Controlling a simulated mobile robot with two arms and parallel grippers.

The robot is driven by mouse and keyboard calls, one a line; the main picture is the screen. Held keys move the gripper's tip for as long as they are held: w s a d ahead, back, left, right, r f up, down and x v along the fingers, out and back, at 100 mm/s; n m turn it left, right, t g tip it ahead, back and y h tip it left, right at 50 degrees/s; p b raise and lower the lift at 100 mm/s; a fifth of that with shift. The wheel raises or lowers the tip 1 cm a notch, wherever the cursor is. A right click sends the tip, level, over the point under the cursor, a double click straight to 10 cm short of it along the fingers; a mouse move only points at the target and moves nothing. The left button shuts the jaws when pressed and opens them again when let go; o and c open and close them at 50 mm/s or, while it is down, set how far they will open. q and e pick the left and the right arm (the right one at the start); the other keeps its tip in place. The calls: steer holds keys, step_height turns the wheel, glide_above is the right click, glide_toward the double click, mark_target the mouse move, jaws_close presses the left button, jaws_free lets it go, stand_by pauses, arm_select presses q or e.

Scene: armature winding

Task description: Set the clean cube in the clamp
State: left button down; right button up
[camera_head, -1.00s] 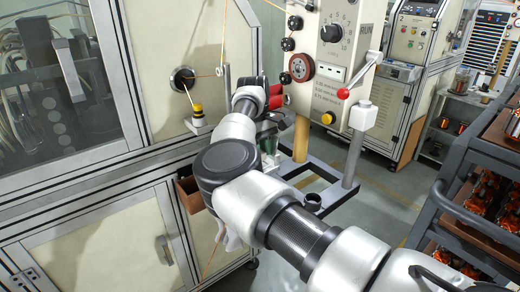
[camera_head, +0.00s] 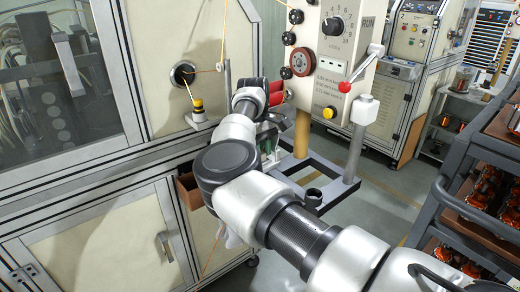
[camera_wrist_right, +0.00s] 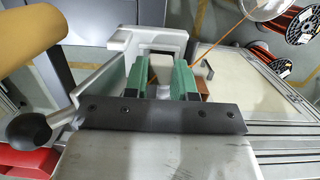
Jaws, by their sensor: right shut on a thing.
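My right gripper (camera_wrist_right: 161,80) has two green fingers, shut on a small pale block (camera_wrist_right: 163,91) that is mostly hidden between them. I take it for the clean cube, but its faces are not clear. A grey metal frame (camera_wrist_right: 153,41) with a black ball knob (camera_wrist_right: 29,130) surrounds the fingers in the wrist view. It looks like the clamp, but I cannot tell whether the block touches it. In the head view my right gripper (camera_head: 270,142) is mostly hidden behind my arm, beside the machine post. My left gripper is out of view.
The control box (camera_head: 334,62) with a red-knobbed lever stands just right of the gripper. A yellow-topped piece (camera_head: 198,108) sits on the cabinet ledge. A brown bin (camera_head: 188,191) hangs below. A rack (camera_head: 447,200) of wound parts stands at right.

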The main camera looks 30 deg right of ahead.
steer(key=shift+f, duration=0.1)
steer(key=o, duration=1)
steer(key=shift+c, duration=0.2)
step_height(320, 180, up, 11)
steer(key=w+b, duration=0.1)
steer(key=shift+w+a, duration=0.15)
steer(key=shift+w, duration=0.15)
steer(key=shift+f, duration=0.2)
